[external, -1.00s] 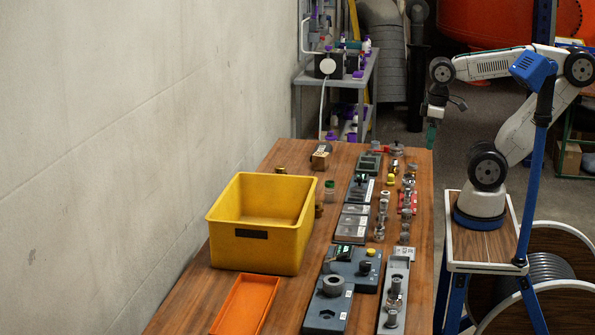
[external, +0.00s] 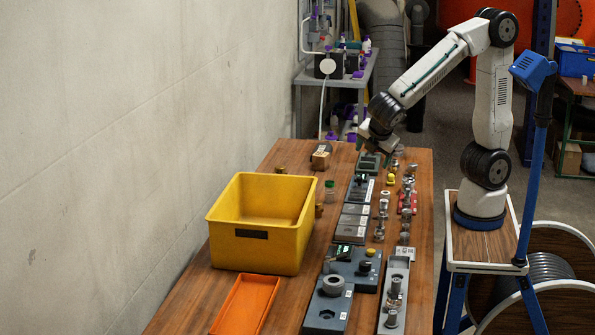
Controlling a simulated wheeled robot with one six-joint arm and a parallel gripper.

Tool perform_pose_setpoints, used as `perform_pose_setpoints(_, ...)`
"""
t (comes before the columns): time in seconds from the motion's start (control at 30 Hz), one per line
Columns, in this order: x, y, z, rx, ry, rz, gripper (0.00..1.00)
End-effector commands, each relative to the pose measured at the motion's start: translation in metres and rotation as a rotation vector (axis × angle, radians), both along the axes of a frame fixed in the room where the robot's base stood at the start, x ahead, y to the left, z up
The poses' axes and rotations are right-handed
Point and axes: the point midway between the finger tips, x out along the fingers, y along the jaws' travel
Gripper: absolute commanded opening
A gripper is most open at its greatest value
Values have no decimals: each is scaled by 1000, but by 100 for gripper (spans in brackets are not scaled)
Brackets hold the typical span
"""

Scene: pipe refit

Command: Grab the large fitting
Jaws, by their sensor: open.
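Several metal fittings stand on the wooden table. The widest is a grey round fitting (external: 333,284) with a hole in its top, seated on a dark block at the near end; I cannot tell for sure that it is the large fitting. Other fittings stand in a grey tray (external: 403,268) at the near right, and a row of smaller ones (external: 382,205) runs along the table. My gripper (external: 372,157) is over the far end of the table, above a green-grey block (external: 368,165), far from the round fitting. It is open with nothing visible in it; its fingertips are small here.
A yellow bin (external: 262,225) stands on the left of the wooden table (external: 180,305). A flat orange tray (external: 245,307) lies before it. Dark fixture blocks (external: 352,262) fill the middle. A wall is at the left, and a blue post (external: 540,150) stands near my base.

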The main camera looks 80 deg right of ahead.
Motion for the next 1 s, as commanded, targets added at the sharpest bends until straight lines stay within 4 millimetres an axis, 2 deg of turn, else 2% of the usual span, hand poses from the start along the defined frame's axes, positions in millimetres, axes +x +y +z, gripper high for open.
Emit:
perform_pose_setpoints(0.03, 12, 25, -11, -62, 20, 106, 76)
perform_pose_setpoints(0.13, 31, 74, -29, -186, 43, 317, 76)
perform_pose_setpoints(0.27, 45, 147, -60, -349, 61, 593, 76)
perform_pose_setpoints(0.3, 46, 171, -72, -400, 64, 679, 76)
perform_pose_setpoints(0.37, 44, 209, -89, -478, 66, 807, 76)
perform_pose_setpoints(0.4, 40, 234, -102, -528, 65, 891, 76)
perform_pose_setpoints(0.5, 25, 291, -135, -650, 58, 1089, 76)
perform_pose_setpoints(0.6, 6, 336, -162, -748, 48, 1243, 76)
perform_pose_setpoints(0.7, -7, 361, -180, -807, 36, 1335, 76)
perform_pose_setpoints(0.8, -14, 374, -188, -837, 31, 1381, 76)
perform_pose_setpoints(1.0, -2, 373, -197, -847, 30, 1392, 76)
